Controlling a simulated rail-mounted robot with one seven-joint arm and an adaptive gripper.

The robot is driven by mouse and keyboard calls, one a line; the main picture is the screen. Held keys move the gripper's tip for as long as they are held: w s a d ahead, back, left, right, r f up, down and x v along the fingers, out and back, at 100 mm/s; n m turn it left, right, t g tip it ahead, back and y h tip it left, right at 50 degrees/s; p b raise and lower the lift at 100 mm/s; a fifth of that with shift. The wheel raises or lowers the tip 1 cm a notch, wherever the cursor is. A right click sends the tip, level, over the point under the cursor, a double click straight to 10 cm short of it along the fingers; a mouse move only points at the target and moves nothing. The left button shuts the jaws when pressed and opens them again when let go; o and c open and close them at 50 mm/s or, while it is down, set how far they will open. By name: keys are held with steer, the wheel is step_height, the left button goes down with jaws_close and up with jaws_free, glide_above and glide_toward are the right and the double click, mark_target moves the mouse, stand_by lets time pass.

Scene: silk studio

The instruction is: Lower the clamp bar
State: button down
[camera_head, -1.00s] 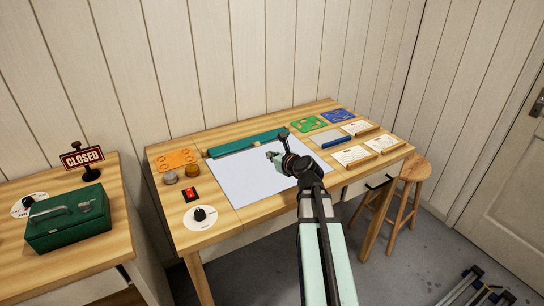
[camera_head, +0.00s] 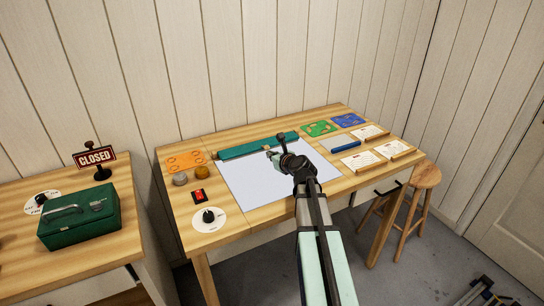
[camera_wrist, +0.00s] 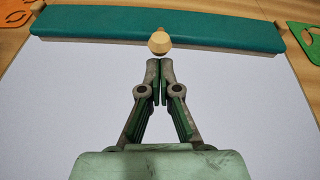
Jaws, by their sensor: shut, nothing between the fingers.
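The clamp bar is a long teal bar (camera_head: 240,149) with a wooden knob, lying across the back edge of a white sheet on the table. In the wrist view the teal bar (camera_wrist: 100,24) spans the top, and its wooden knob (camera_wrist: 159,42) sticks out at the middle of its front edge. My gripper (camera_wrist: 160,66) is shut and empty, its tips just in front of the knob; I cannot tell whether they touch it. In the head view my gripper (camera_head: 272,155) is over the sheet, near the bar's right half.
Left on the table are an orange stencil (camera_head: 186,161), a red switch (camera_head: 199,196) and a white dial (camera_head: 208,218). On the right lie green (camera_head: 318,128) and blue (camera_head: 347,120) stencils, a blue tool (camera_head: 346,146) and several cards. The white sheet (camera_head: 255,185) is mostly clear.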

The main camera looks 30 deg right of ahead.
steer(key=shift+w+r+p, duration=0.3)
steer(key=shift+r+p, duration=0.65)
steer(key=shift+p, duration=0.2)
steer(key=shift+f, duration=0.1)
steer(key=shift+s, duration=0.1)
